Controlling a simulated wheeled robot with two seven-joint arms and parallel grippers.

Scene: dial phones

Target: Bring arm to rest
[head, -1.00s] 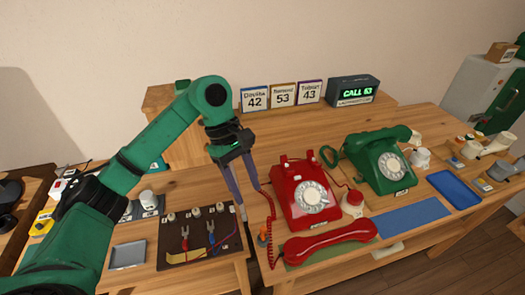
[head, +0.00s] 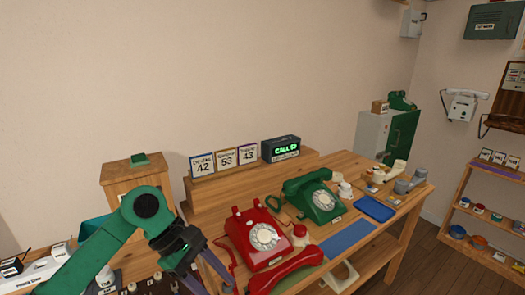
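My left arm comes in from the lower left, and its gripper (head: 207,272) points down beside the red phone's left side. Its two purple-grey fingers are apart with nothing seen between them; the tips are near the bottom edge. The red rotary phone (head: 243,226) stands on the wooden table, its red handset (head: 287,268) lying off the cradle in front of it. The green rotary phone (head: 299,201) stands to its right with its handset on top. A display box (head: 281,148) behind reads CALL and a number, partly unclear. My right gripper is not in view.
Number cards 42 (head: 202,166), 53 and 43 stand on the raised back shelf. A blue mat (head: 347,238) and blue tray (head: 375,208) lie at the table's right. A cabinet (head: 372,136), wall phone (head: 464,105) and side shelf (head: 466,232) stand farther right.

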